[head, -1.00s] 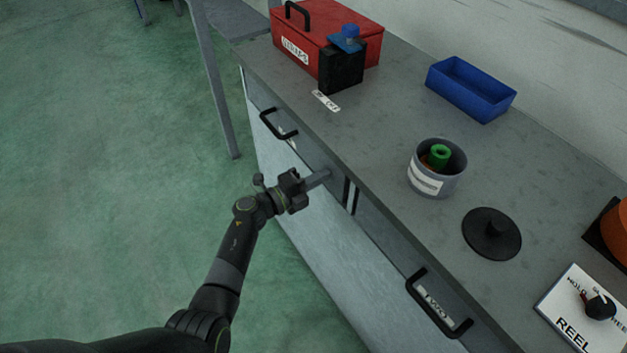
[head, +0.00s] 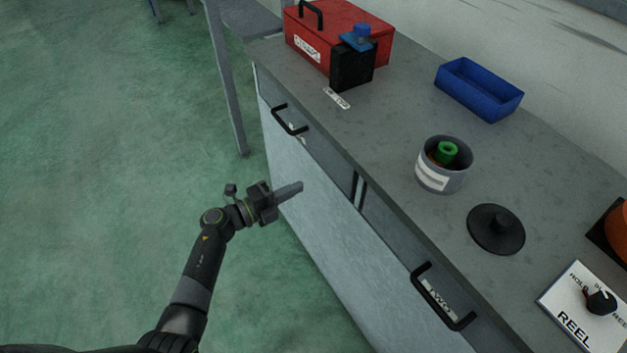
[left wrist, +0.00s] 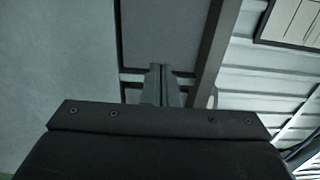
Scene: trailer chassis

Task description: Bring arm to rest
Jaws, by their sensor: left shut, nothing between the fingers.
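My left arm comes in from the lower left of the head view. Its gripper (head: 290,190) is shut and empty, held in front of the workbench's front face, apart from the drawers. In the left wrist view the closed fingers (left wrist: 160,85) point away from the camera, with bench panels beyond them. My right gripper is in neither view.
The grey bench top (head: 390,150) carries a red toolbox (head: 375,30), a blue bin (head: 478,90), a grey pot (head: 440,178) with a green item inside, a black lid (head: 496,229) and a REEL switch panel (head: 580,305). Drawer handles (head: 290,122) jut from the front. Green floor at left is clear.

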